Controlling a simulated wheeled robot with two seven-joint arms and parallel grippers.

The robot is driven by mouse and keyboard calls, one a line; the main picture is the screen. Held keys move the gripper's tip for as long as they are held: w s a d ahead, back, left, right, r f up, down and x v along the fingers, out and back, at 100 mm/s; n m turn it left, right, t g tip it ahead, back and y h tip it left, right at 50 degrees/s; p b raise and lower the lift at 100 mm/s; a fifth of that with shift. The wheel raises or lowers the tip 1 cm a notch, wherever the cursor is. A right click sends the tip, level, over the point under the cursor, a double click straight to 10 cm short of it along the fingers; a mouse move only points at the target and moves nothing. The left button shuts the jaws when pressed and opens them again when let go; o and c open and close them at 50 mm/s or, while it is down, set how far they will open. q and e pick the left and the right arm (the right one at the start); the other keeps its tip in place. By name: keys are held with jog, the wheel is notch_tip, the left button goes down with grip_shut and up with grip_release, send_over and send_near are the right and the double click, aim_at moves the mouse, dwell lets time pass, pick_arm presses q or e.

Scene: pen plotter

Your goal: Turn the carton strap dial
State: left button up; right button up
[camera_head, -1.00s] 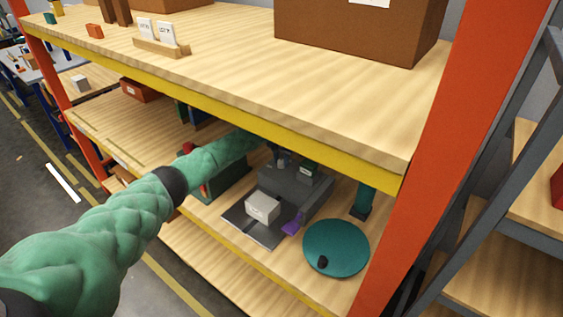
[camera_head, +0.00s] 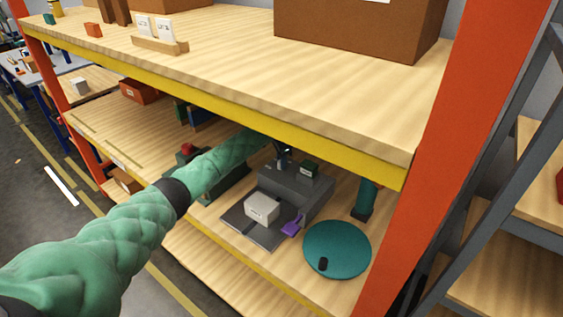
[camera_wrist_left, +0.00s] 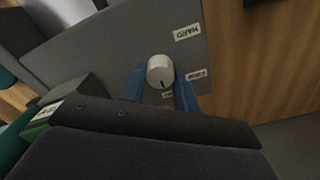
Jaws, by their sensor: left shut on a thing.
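A silver round dial (camera_wrist_left: 160,72) with a dark pointer line stands on a grey panel (camera_wrist_left: 105,45) in the left wrist view. White labels sit around it; one reads "HARD" (camera_wrist_left: 187,33). My left gripper (camera_wrist_left: 160,85) has its two blue fingers on either side of the dial and is shut on it. In the head view my left arm reaches under the upper shelf to the back of the grey machine (camera_head: 293,190); the gripper (camera_head: 282,155) is small and partly hidden there, and the dial cannot be made out. My right gripper is not in view.
A light grey box (camera_head: 262,208) and a purple piece (camera_head: 293,226) are at the machine's front. A teal round plate (camera_head: 337,249) lies to its right. The upper shelf's yellow edge (camera_head: 300,138) is close above my arm. An orange post (camera_head: 455,150) stands at right.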

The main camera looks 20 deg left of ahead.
pick_arm(q)
jog(key=shift+w+a+r, duration=0.1)
jog(key=shift+r, duration=0.05)
jog(key=o, duration=1)
jog(key=shift+c, duration=0.2)
jog(key=shift+r+b, duration=0.35)
jog(key=shift+r, duration=0.05)
notch_tip(320, 180, up, 6)
jog(key=shift+f+b, duration=0.25)
jog(key=shift+b, duration=0.9)
jog(key=shift+r, duration=0.75)
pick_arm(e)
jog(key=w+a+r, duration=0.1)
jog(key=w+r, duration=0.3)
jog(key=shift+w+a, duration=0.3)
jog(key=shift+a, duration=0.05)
